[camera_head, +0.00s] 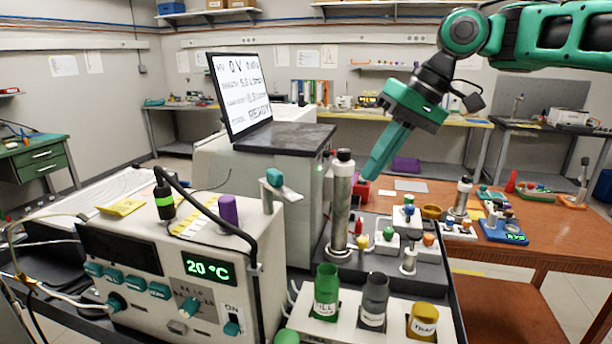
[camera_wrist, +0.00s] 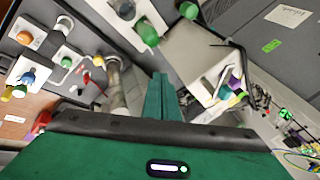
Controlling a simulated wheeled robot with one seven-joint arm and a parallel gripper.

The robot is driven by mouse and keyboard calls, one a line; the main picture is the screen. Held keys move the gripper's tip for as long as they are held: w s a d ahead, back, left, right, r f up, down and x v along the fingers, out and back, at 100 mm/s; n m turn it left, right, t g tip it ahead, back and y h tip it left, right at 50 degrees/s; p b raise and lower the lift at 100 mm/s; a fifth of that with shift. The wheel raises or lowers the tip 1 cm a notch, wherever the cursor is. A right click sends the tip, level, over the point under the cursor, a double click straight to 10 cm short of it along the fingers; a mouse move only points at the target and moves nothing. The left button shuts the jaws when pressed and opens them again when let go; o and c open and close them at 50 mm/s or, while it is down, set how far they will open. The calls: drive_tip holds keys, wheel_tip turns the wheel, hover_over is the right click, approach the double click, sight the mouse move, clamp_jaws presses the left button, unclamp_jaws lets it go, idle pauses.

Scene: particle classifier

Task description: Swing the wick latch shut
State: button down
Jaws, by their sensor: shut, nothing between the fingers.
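My gripper (camera_head: 372,172) is shut and empty, its teal fingers pointing down and left. The fingertips are up and right of a metal column (camera_head: 340,210) with a black cap. In the wrist view the shut fingers (camera_wrist: 160,92) show in the middle, with the column (camera_wrist: 116,88) left of them. I cannot clearly pick out the wick latch. A teal-topped lever (camera_head: 273,178) stands on a post of the white instrument, left of the column. A small red part (camera_head: 358,224) shows low beside the column. I cannot tell whether either is the latch.
The white instrument (camera_head: 150,245) reads 20 °C. A grey box with a tilted screen (camera_head: 239,95) stands behind it. Green, grey and yellow bottles (camera_head: 326,290) stand in a front rack. Small valves with coloured knobs (camera_head: 388,236) crowd the tray right of the column.

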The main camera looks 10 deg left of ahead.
sight(279, 183)
drive_tip(key=s+a+r+n+g+y, duration=0.1)
drive_tip(key=a+r+n+y, duration=0.1)
drive_tip(key=r, duration=0.5)
drive_tip(key=shift+s+a+r+n, duration=0.25)
drive_tip(key=shift+s+a+n, duration=0.05)
drive_tip(key=shift+a+n, duration=0.55)
drive_tip(key=s+a+f, duration=0.3)
drive_tip(key=a+f, duration=0.5)
drive_tip(key=shift+s+a, duration=0.3)
drive_tip(key=shift+s, duration=0.05)
drive_tip(key=shift+s, duration=0.1)
drive_tip(key=shift+s+m, duration=0.15)
drive_tip(key=shift+m, duration=0.2)
